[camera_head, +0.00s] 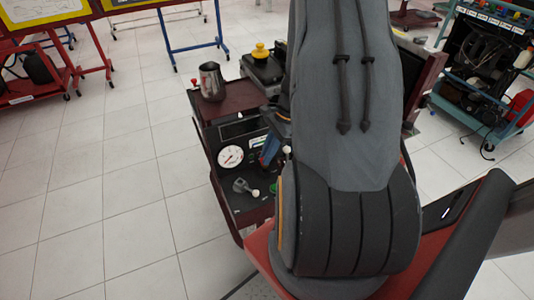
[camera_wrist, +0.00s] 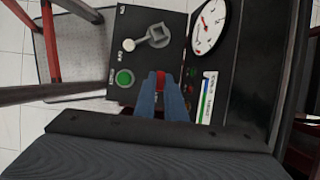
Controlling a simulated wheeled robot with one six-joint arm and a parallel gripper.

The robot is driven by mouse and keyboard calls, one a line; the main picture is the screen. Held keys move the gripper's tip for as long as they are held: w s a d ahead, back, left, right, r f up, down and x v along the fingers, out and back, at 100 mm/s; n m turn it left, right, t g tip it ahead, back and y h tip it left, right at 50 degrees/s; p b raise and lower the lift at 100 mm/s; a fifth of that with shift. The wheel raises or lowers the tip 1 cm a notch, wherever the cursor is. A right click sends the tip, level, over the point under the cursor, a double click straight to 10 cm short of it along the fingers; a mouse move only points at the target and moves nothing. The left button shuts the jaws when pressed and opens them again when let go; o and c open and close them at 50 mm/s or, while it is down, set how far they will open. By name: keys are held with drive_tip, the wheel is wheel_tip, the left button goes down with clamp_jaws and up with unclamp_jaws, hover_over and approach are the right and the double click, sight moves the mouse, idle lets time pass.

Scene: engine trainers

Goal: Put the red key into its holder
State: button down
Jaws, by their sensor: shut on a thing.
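In the wrist view my gripper (camera_wrist: 161,76) has two blue fingers closed on a small red key (camera_wrist: 161,87), of which only a little red shows between them. The fingertips are over the black control panel (camera_wrist: 145,60); I cannot tell whether the key touches it. The key's holder is not clearly visible, and the fingers may hide it. In the head view my arm covers much of the trainer, and a blue part of my gripper (camera_head: 270,150) shows over the panel beside the gauge.
Near the fingers are a green button (camera_wrist: 124,78), a grey lever with a white knob (camera_wrist: 129,44) and a round white gauge (camera_wrist: 208,27). A metal jug (camera_head: 211,82) stands on the trainer's top. Other trainers stand on the tiled floor, which is open at left.

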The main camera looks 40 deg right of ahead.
drive_tip(key=shift+f+b, duration=0.95)
drive_tip(key=shift+f, duration=0.45)
drive_tip(key=c, duration=1.4)
unclamp_jaws()
drive_tip(key=shift+c, duration=0.2)
drive_tip(key=shift+r, duration=0.2)
drive_tip(key=shift+r+p, duration=1.3)
drive_tip(key=shift+p, duration=0.1)
drive_tip(key=shift+r+p, duration=2.15)
drive_tip(key=shift+r, duration=0.4)
